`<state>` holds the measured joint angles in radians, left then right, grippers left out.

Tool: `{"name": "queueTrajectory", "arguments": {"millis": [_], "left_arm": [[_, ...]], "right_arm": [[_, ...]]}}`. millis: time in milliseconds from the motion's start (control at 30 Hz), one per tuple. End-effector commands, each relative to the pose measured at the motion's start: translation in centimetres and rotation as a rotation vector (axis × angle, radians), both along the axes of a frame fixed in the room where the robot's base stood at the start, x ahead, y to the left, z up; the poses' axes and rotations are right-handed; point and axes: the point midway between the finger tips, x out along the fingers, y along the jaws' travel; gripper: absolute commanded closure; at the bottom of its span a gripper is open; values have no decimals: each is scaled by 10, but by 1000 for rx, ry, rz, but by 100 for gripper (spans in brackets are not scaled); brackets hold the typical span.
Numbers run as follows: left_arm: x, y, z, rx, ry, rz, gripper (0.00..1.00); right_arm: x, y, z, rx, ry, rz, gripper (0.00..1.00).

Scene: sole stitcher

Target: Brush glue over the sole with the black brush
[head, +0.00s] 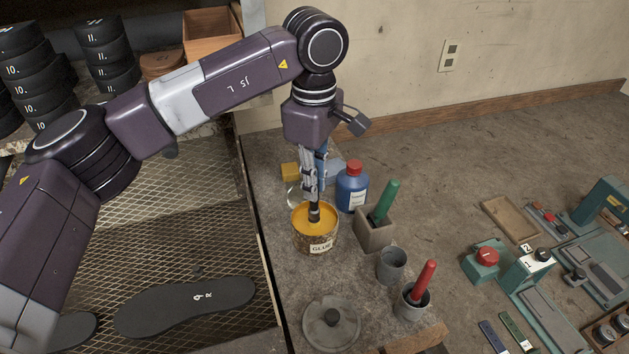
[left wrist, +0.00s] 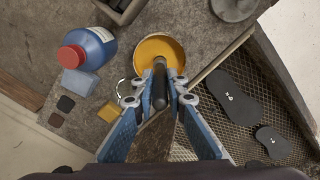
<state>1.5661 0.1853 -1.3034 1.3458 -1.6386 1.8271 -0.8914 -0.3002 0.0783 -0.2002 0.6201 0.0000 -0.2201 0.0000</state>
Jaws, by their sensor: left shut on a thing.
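My left gripper (head: 311,188) points down over the glue pot (head: 318,243) and is shut on the black brush (head: 314,212). The brush stands roughly upright, its lower end in the orange-yellow glue. In the left wrist view the brush (left wrist: 159,84) sits between the fingers (left wrist: 157,100), above the open pot (left wrist: 172,46). A dark sole (head: 165,312) marked "9 R" lies on the wire mesh at lower left, apart from the gripper; it seems to be the larger sole (left wrist: 231,97) in the left wrist view. Part of another sole (head: 73,331) shows beside it. My right gripper is not in view.
A blue bottle (head: 351,190) with a red cap, a green-handled tool (head: 384,203) in a square holder, a grey cup (head: 391,265) and a red-handled tool (head: 424,280) in a cup stand right of the pot. A round lid (head: 331,325) lies in front.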

Motion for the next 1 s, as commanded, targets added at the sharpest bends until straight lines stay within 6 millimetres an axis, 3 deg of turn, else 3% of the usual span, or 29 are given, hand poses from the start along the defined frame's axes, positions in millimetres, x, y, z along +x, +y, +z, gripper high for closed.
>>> {"name": "queueTrajectory", "arguments": {"millis": [700, 1000], "left_arm": [[1, -1, 62, -2, -4, 0, 100], [1, -1, 68, -2, -4, 0, 100]], "right_arm": [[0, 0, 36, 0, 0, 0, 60], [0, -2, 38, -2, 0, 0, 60]]}}
